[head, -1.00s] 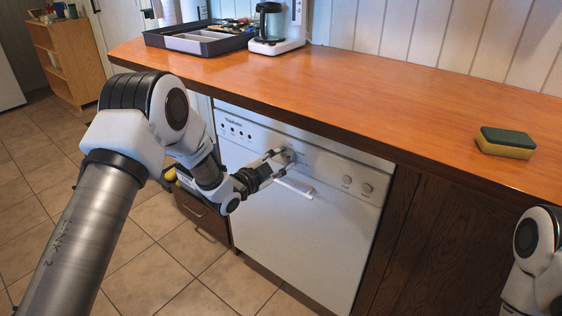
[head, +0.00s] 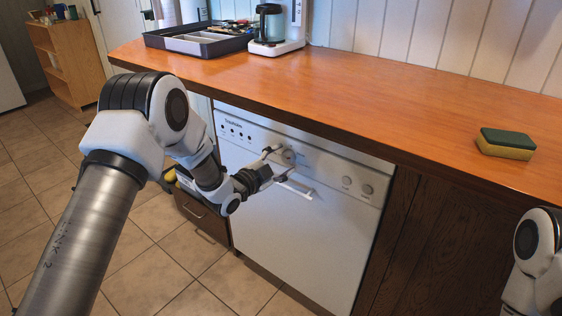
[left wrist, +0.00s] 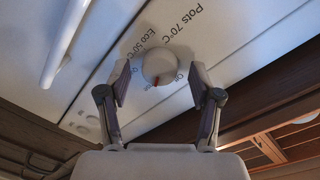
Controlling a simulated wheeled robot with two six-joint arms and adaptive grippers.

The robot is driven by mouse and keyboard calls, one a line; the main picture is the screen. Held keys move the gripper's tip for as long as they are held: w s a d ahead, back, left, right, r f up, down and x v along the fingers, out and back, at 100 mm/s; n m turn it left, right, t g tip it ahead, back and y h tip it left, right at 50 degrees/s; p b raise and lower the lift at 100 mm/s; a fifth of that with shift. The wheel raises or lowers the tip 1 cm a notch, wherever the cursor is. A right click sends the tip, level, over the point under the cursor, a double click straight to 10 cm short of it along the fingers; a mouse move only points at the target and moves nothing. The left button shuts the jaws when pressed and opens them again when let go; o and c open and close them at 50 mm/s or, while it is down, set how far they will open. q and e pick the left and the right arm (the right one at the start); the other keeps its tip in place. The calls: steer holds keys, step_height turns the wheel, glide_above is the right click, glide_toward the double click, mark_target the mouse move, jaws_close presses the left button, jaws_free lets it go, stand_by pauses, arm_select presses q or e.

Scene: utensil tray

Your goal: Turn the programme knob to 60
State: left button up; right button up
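The dishwasher's white programme knob (head: 289,157) is on the control panel; it shows round in the left wrist view (left wrist: 160,65), with a red mark on its rim pointing near an "Off" label. Labels "Pots 70°C" and "Eco 50°C" read upside-down around it; I cannot make out a 60. My left gripper (head: 280,164) is at the panel, fingers spread, one on each side of the knob. In the left wrist view there are gaps between both fingers (left wrist: 160,82) and the knob. My right gripper is out of view; only part of the right arm shows.
The white dishwasher door handle (head: 297,188) lies just below the knob. Two small round controls (head: 357,184) sit further right. The wooden counter (head: 400,105) overhangs the panel and carries a utensil tray (head: 188,46), coffee maker (head: 272,28) and sponge (head: 506,143).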

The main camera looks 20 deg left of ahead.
arm_select(q)
steer(key=v, duration=1.2)
